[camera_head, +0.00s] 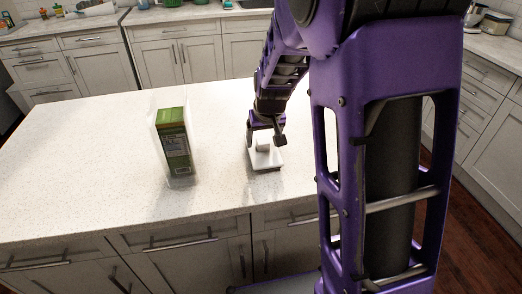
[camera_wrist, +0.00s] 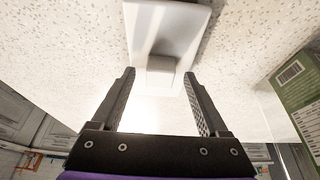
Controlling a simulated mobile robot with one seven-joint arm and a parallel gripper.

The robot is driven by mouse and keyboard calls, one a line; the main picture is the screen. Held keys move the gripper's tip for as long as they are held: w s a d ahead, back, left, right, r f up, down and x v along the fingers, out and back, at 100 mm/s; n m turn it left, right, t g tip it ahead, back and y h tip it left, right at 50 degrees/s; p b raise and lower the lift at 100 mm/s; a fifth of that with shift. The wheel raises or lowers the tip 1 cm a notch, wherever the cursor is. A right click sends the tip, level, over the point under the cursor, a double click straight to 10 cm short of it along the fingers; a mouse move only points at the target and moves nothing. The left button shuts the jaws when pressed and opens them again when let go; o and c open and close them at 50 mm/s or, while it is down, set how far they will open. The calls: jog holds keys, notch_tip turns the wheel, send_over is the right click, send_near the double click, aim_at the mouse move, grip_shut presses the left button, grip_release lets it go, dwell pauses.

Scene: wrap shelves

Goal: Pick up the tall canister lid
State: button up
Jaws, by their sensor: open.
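The tall canister lid (camera_head: 266,160) is a white, nearly square plate with a small block-shaped knob. It lies on the light speckled countertop, knob up, near the front edge. In the wrist view the lid (camera_wrist: 168,22) is at the top centre, its knob pointing down the picture. My gripper (camera_wrist: 159,76) is open, its two fingertips apart on either side of the knob's end with gaps visible. In the head view my gripper (camera_head: 266,138) is just above the lid. Whether the fingers overlap the knob in depth I cannot tell.
A clear tall canister (camera_head: 157,128) with a green package (camera_head: 174,140) inside stands left of the lid. The green package shows at the right of the wrist view (camera_wrist: 303,92). The island countertop (camera_head: 80,160) is otherwise clear. Cabinets line the back.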

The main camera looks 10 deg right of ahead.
jog(key=shift+f, duration=0.1)
grip_shut()
dwell(0.3)
